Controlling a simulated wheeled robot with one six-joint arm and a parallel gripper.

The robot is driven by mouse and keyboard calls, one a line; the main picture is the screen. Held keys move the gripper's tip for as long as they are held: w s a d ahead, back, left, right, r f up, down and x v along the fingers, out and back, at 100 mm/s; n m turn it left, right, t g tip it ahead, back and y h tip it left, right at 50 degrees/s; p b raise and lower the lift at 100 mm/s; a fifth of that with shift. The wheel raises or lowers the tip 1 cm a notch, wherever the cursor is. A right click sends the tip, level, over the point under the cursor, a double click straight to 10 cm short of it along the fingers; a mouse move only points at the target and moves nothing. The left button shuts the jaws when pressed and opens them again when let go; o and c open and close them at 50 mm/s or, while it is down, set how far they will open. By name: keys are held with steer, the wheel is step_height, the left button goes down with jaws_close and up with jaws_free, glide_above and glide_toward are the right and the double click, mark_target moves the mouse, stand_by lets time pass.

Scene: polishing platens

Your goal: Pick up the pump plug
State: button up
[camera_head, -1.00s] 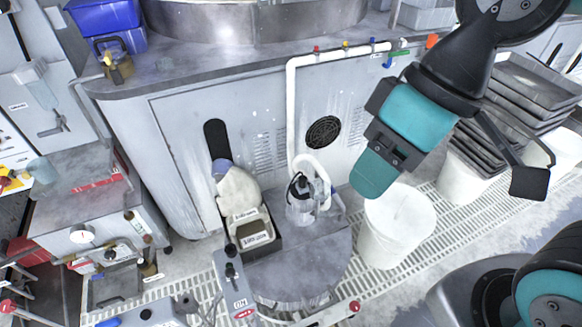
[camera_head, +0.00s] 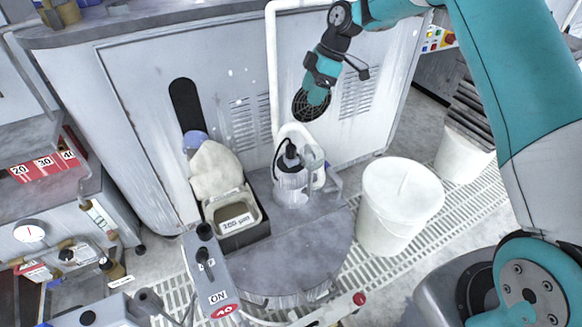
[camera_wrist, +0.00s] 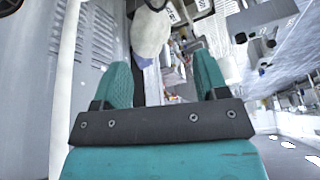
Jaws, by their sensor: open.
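A pump (camera_head: 291,182) in a clear jar stands on the round grey platform (camera_head: 290,250). A black plug-like piece (camera_head: 289,158) with a looped black cord is at its top; I cannot tell for sure that this is the pump plug. The plug cannot be made out in the wrist view.
A white hose (camera_head: 273,75) runs down the cabinet (camera_head: 140,100) behind the pump. A white bucket (camera_head: 400,190) stands right. A control box (camera_head: 212,275) is in front.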

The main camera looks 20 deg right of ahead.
steer(key=n+b, duration=0.1)
glide_toward(292, 147)
steer(key=x, duration=0.1)
steer(key=b+x, duration=0.1)
steer(key=x, duration=0.2)
steer(key=shift+d+f, duration=0.25)
steer(key=shift+f, duration=0.15)
steer(key=x, duration=0.4)
steer(key=b+x, duration=0.1)
steer(key=x, duration=0.1)
steer(key=shift+w+a+f, duration=0.1)
steer(key=shift+a, duration=0.25)
steer(key=c, duration=1)
